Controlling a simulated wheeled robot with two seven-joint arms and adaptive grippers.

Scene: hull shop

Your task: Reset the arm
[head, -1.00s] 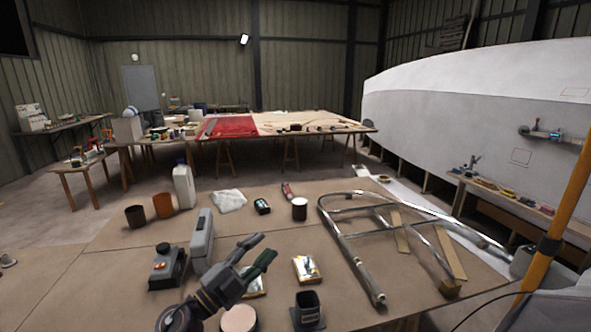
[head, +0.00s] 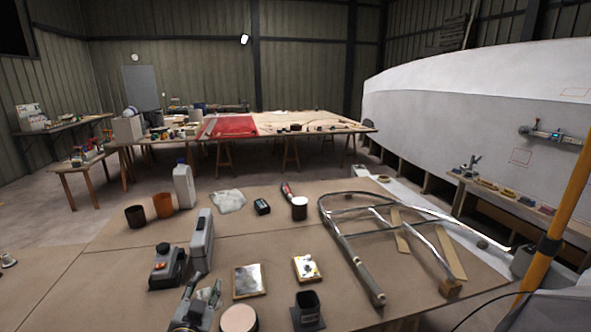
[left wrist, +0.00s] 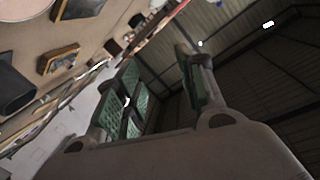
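My left gripper (head: 203,286) is low in the head view, at the near edge of the bench, just below a black-and-grey device (head: 167,268) and an upright grey case (head: 202,241). In the left wrist view my left gripper (left wrist: 160,78) shows its green-padded fingers spread apart with nothing between them. Its palm fills the bottom of that view. My right gripper is in neither view.
Near the left gripper lie two small framed plates (head: 249,281), a round pale lid (head: 238,319) and a dark holder (head: 307,309). A bent metal rail frame (head: 352,262) covers the bench's right side. The bench's left front (head: 60,295) is bare.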

